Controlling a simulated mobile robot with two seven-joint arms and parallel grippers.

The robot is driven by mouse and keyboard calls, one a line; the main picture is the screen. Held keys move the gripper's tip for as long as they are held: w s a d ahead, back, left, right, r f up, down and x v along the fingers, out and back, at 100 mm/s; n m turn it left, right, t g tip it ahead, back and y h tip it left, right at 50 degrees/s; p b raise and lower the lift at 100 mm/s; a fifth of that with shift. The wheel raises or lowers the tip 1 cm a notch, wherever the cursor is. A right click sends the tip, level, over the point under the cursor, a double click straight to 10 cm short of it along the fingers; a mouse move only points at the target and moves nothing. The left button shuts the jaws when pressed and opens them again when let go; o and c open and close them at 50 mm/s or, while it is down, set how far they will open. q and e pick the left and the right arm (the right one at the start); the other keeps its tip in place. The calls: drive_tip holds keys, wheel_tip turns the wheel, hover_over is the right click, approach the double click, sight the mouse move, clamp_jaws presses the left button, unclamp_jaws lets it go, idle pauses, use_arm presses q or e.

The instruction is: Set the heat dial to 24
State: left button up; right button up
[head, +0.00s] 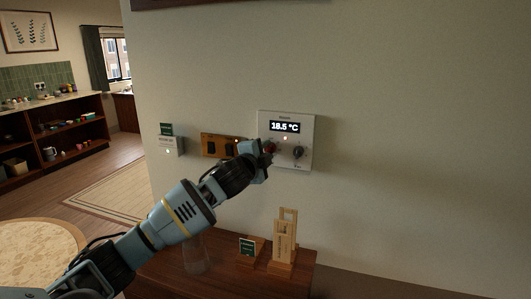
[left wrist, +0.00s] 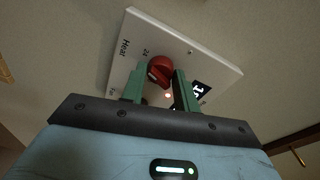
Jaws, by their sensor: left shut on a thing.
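A white control panel (head: 307,120) is on the wall, and its display (head: 285,126) reads 18.5 °C. A red heat dial (head: 271,146) is at its lower left and a dark dial (head: 298,152) at its lower right. My left gripper (head: 265,151) reaches the panel from the left and is shut on the red dial, partly covering it. In the left wrist view the red dial (left wrist: 160,72) is between the two green fingers, near the printed "Heat" and "24". I cannot tell exactly where the dial points. My right gripper is not in view.
A wooden switch plate (head: 210,145) and a small white box (head: 167,147) with a green sign are left of the panel. Below, a dark wooden cabinet top (head: 220,278) carries a wooden stand (head: 286,240), a small green sign (head: 247,247) and a glass. The wall right of the panel is bare.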

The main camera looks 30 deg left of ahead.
use_arm(q)
drive_tip(key=shift+r, duration=0.15)
drive_tip(key=o, duration=0.9)
drive_tip(key=shift+o, duration=0.2)
drive_tip(key=shift+s+d, duration=0.1)
drive_tip(key=shift+s, duration=0.45)
drive_tip(key=s, duration=0.6)
drive_tip(key=shift+s+d, duration=0.3)
drive_tip(key=shift+d, duration=0.1)
drive_tip(key=shift+r, duration=0.1)
